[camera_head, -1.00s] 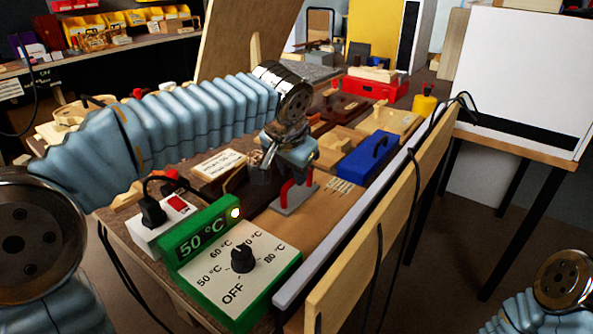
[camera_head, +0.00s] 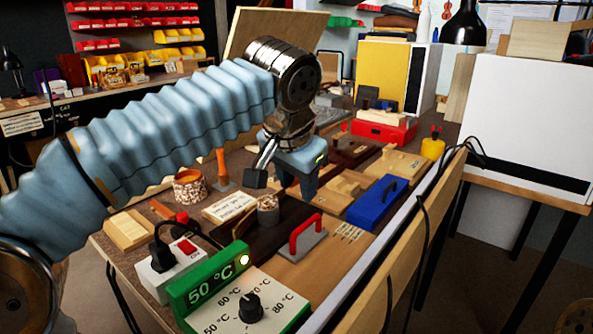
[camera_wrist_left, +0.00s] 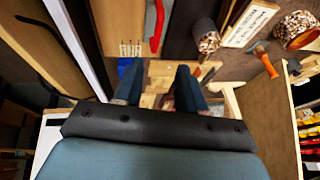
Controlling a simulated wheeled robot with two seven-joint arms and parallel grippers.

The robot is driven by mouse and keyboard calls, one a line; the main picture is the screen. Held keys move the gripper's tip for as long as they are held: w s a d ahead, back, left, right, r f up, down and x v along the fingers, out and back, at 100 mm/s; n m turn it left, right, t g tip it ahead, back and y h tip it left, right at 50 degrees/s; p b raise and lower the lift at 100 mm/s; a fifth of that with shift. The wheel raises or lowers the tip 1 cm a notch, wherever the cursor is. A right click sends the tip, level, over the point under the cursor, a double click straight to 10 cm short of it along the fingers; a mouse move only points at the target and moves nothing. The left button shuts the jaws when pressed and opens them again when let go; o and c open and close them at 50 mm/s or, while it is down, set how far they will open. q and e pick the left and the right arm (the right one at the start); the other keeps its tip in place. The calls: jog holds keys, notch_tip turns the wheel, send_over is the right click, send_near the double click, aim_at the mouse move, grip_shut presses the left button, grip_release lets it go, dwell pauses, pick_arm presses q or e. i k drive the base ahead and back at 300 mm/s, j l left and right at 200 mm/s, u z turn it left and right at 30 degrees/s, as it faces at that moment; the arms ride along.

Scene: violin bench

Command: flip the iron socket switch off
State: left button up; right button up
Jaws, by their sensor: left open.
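The iron socket (camera_head: 172,262) is a white box at the bench's left front edge, with a black plug (camera_head: 160,256) in it and a red rocker switch (camera_head: 186,247) beside the plug. I cannot tell the rocker's tilt. My left gripper (camera_head: 282,180) hangs over the bench, to the right of and beyond the socket, well apart from it. Its two dark fingers also show in the left wrist view (camera_wrist_left: 158,85), spread and empty. The socket cannot be made out in the wrist view. My right gripper is out of view.
The green heater box (camera_head: 212,284) with its dial stands just right of the socket. A wooden block (camera_head: 128,230), a cork-topped piece (camera_head: 268,210), a red-handled tool (camera_head: 305,236) and a blue case (camera_head: 377,204) are nearby. A raised board (camera_head: 415,245) edges the bench's right side.

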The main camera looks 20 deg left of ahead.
aim_at(185, 246)
jog(key=k+l, duration=0.25)
jog(key=k, duration=0.2)
jog(key=k+l, duration=0.25)
jog(key=k, duration=0.25)
